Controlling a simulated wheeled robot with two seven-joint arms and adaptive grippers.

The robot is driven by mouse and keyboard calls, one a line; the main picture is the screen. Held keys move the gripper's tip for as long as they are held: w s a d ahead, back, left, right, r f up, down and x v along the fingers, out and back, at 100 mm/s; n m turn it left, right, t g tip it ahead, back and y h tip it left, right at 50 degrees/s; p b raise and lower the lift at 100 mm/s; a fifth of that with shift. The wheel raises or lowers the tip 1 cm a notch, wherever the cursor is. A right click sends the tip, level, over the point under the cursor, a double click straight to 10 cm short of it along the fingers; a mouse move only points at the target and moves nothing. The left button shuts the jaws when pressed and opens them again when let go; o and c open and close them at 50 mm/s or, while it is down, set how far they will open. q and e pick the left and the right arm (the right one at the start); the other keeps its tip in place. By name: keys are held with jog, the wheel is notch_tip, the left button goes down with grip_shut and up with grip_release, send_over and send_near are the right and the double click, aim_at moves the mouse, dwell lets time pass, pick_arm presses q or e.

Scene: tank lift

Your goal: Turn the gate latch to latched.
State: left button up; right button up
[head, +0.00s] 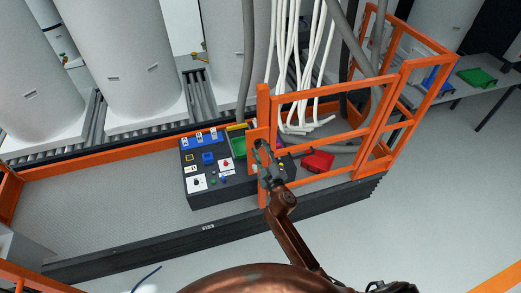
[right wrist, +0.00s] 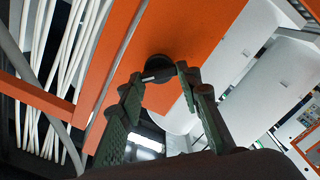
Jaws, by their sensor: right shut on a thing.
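The orange gate (head: 330,118) stands at the right part of the lift platform. The gate latch shows in the right wrist view as a dark round hub (right wrist: 156,64) on an orange plate (right wrist: 200,30), with a small grey bar across it. My right gripper (head: 262,150) is at the orange post at the gate's left end. In the right wrist view its fingertips (right wrist: 160,77) are on both sides of the latch, shut on its bar. In the head view the gripper largely hides the latch. The latch setting cannot be read. My left gripper is not in view.
A dark control box (head: 208,175) with buttons and a green bin (head: 237,143) stand left of the post. A red case (head: 317,160) lies behind the gate. White hoses (head: 296,60) hang above. Large white tanks (head: 125,60) stand on rollers. Open floor lies at right.

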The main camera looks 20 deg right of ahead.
jog(key=n, duration=0.4)
jog(key=shift+f+n, duration=0.1)
jog(key=shift+n, duration=0.2)
jog(key=n, duration=0.4)
jog(key=shift+a+f, duration=0.1)
jog(key=shift+n, duration=0.3)
jog(key=o, duration=1.2)
jog(key=shift+c, duration=0.2)
jog(key=s, duration=1.2)
jog(key=shift+d, duration=0.2)
